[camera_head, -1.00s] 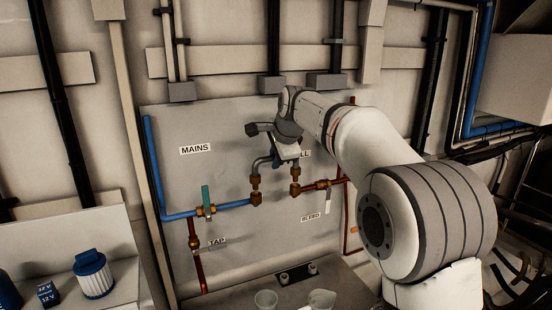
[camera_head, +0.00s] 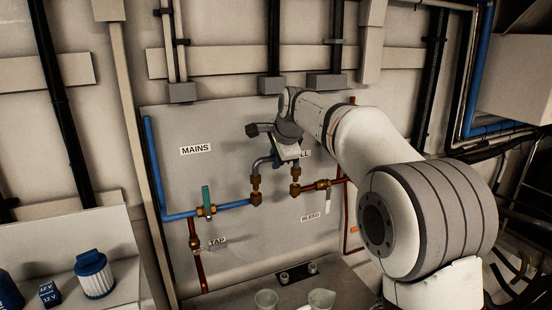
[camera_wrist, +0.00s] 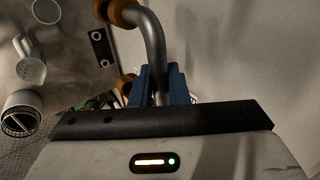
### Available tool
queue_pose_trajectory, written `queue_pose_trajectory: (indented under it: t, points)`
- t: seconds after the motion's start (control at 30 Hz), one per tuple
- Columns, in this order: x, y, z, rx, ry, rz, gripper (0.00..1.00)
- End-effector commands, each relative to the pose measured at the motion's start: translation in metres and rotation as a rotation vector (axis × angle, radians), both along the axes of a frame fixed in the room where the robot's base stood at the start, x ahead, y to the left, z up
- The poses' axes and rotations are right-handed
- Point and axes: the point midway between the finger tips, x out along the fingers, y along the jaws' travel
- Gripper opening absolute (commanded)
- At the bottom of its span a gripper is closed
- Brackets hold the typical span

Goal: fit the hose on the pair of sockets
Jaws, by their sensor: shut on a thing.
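The hose (camera_head: 262,163) is a grey bent tube with a brass fitting at each end. It also shows in the wrist view (camera_wrist: 151,32). My gripper (camera_wrist: 160,72) is shut on it, with the tube between its blue fingers. In the head view my gripper (camera_head: 287,158) hides the middle of the hose. The left brass end (camera_head: 255,182) is right above the left socket (camera_head: 256,199), and the right end (camera_head: 295,173) is right above the right socket (camera_head: 295,188). Both look upright and in line. I cannot tell whether they are seated.
The grey panel carries a blue mains pipe (camera_head: 180,215), a teal-handled valve (camera_head: 206,202), a brass valve (camera_head: 322,184) and copper pipes. A blue-and-white filter (camera_head: 95,275) stands at lower left.

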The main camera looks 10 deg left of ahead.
Motion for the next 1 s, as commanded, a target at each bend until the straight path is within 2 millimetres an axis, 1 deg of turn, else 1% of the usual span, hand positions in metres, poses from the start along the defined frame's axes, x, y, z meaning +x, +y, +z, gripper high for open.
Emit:
queue_pose_trajectory:
  t: [0.67,1.0]
  points:
    - [-0.0002,0.0004,0.0004,0.001,-0.001,0.000,0.00]
    - [-0.0001,0.0003,-0.0061,0.001,-0.001,0.000,0.00]
